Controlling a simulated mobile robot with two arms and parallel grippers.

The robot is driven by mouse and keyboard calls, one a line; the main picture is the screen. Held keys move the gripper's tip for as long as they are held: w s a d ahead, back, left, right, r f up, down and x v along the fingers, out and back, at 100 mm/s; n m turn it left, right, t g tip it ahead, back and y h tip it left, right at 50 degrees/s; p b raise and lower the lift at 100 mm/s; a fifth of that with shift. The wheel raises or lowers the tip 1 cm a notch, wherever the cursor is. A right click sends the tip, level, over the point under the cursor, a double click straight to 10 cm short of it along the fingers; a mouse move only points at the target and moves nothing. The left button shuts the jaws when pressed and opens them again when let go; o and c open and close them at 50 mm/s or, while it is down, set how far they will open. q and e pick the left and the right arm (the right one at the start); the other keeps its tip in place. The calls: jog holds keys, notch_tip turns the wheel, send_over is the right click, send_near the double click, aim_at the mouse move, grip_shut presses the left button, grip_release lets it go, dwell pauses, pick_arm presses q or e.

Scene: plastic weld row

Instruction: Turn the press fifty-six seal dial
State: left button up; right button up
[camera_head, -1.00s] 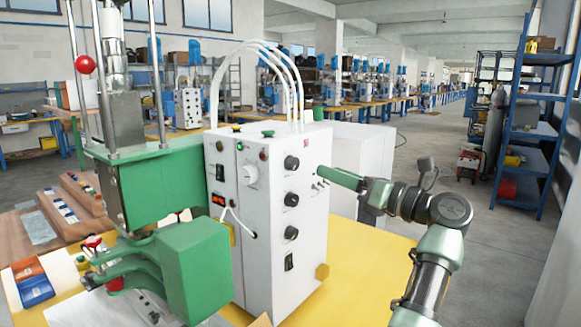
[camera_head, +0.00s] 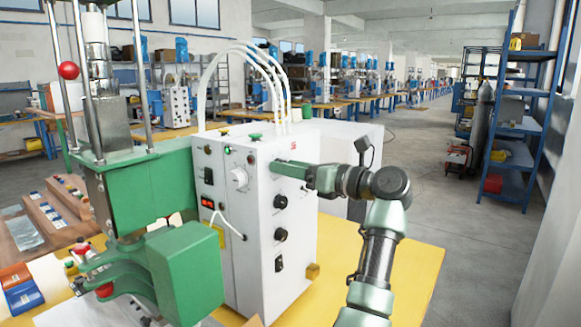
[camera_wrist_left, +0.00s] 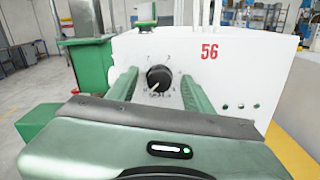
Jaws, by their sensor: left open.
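The press fifty-six control box (camera_head: 257,270) is a white cabinet; a red "56" (camera_wrist_left: 209,51) shows on it in the left wrist view. A black seal dial (camera_wrist_left: 159,78) with printed marks around it sits on its face. My left gripper (camera_wrist_left: 159,84) is open, one green finger on each side of the dial with gaps visible. I cannot tell how far the fingertips reach along it. In the head view my left gripper (camera_head: 284,169) is at the box's upper front and hides the top dial. My right gripper is not in view.
Two more black dials (camera_head: 280,201) and a black switch (camera_head: 279,263) sit below on the same face. A white knob (camera_head: 238,178) is on the adjoining face. The green press (camera_head: 187,270) stands at left. A yellow bench (camera_head: 410,262) extends right; aisle floor beyond is clear.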

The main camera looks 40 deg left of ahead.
pick_arm(q)
grip_shut()
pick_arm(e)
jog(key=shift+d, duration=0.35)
pick_arm(q)
jog(key=shift+m, duration=0.4)
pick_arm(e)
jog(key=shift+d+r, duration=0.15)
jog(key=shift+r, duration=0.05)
pick_arm(q)
jog(key=shift+w+m+p, duration=0.1)
jog(key=shift+m+p, duration=2.45)
jog(key=shift+m, duration=2.35)
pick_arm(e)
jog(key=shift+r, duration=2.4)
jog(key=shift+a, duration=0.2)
